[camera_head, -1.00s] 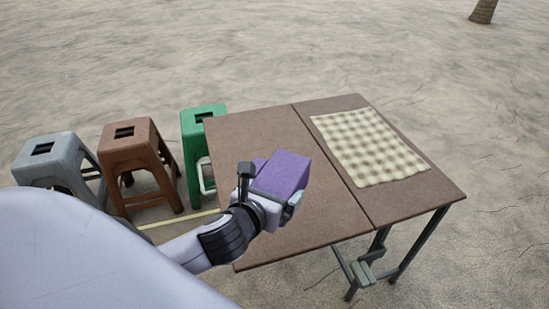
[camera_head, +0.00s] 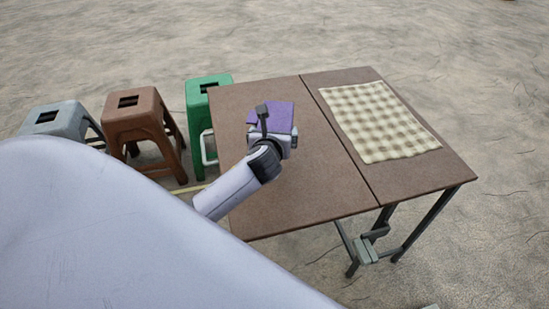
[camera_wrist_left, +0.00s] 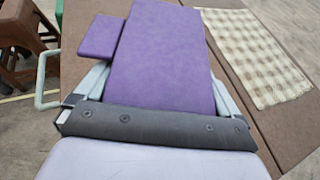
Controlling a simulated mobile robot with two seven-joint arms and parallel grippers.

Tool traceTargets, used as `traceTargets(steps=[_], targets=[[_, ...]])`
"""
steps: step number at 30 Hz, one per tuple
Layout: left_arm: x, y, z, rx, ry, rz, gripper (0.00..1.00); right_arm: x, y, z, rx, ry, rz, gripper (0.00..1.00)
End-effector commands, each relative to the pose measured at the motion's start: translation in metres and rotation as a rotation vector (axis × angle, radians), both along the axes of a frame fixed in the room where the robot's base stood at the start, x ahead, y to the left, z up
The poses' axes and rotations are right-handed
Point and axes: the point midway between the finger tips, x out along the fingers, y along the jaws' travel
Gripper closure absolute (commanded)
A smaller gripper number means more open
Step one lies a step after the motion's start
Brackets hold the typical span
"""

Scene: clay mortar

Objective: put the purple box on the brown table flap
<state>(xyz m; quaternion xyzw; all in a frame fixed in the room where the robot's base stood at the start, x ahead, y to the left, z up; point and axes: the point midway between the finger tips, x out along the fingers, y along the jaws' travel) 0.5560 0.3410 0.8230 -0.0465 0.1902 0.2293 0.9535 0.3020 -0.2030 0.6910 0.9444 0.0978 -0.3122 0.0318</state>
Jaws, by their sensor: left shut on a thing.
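The purple box (camera_head: 277,116) is at my left gripper (camera_head: 280,138), over the left part of the brown table (camera_head: 315,165). In the left wrist view the purple box (camera_wrist_left: 160,65) lies between the two fingers of my left gripper (camera_wrist_left: 158,85), which is shut on it. A smaller purple piece (camera_wrist_left: 101,37) shows at its left side. I cannot tell whether the box touches the tabletop. A seam divides the tabletop into a left part and a right part. My right gripper is not in view.
A checkered cloth (camera_head: 377,122) lies on the right part of the table. Green (camera_head: 208,88), brown (camera_head: 143,125) and grey (camera_head: 58,121) stools stand left of the table. The tabletop's front middle is bare.

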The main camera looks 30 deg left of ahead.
Motion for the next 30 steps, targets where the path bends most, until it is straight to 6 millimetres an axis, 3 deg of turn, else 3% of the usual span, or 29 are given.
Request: traceTargets(steps=[1, 3, 11, 18, 30], targets=[[0.000, -0.001, -0.017, -0.001, 0.002, 0.000, 0.45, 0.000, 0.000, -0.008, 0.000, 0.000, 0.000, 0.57], [0.000, 0.000, -0.029, -0.001, 0.000, 0.000, 0.45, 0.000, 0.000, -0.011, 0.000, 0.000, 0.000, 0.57], [0.001, 0.000, -0.049, 0.001, -0.004, -0.001, 0.45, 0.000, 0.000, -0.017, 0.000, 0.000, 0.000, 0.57], [0.000, 0.000, -0.085, 0.000, -0.001, -0.001, 0.45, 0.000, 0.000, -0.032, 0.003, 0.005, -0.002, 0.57], [0.001, 0.000, -0.090, 0.002, -0.003, -0.002, 0.45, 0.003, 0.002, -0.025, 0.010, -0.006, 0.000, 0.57]])
